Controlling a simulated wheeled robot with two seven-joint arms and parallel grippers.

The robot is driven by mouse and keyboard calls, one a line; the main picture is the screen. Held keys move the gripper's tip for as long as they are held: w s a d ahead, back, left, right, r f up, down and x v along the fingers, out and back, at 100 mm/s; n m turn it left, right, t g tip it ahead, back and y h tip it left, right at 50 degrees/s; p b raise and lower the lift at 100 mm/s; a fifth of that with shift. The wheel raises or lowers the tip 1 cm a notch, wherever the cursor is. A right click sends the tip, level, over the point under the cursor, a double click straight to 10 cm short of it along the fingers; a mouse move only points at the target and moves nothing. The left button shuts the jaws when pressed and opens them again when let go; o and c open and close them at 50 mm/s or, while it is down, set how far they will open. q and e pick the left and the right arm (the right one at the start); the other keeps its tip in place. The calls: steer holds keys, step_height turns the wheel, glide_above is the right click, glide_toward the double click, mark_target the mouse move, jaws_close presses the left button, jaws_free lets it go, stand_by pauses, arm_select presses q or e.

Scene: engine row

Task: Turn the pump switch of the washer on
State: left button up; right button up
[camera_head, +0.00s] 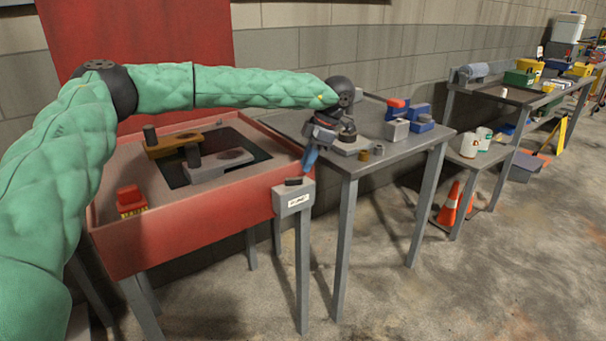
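The washer (180,235) is a red-rimmed basin on legs at left centre. The pump switch (293,181) is a small dark piece on top of a grey box (286,204) with a white label, at the washer's front right corner. My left arm reaches across above the washer. My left gripper (309,162) points down just above and slightly right of the switch, and looks apart from it. Its blue fingertips are small, and I cannot tell whether they are open or shut. My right gripper is not in view.
A grey bench (395,149) with blue, red and grey parts stands right of the washer, close behind my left gripper. Grey and ochre parts lie in the washer, with a red block (131,199) at left. An orange cone (450,205) stands farther right. The floor in front is clear.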

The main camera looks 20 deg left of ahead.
mark_target(300, 177)
arm_select(q)
steer(key=shift+x, duration=2.3)
jaws_close()
steer(key=shift+w+a+n+h, duration=0.1)
steer(key=shift+w+n+h, duration=0.15)
steer(key=shift+n, duration=0.45)
jaws_free()
steer(key=shift+g, duration=0.3)
steer(key=v, duration=0.7)
steer(key=shift+r, duration=0.4)
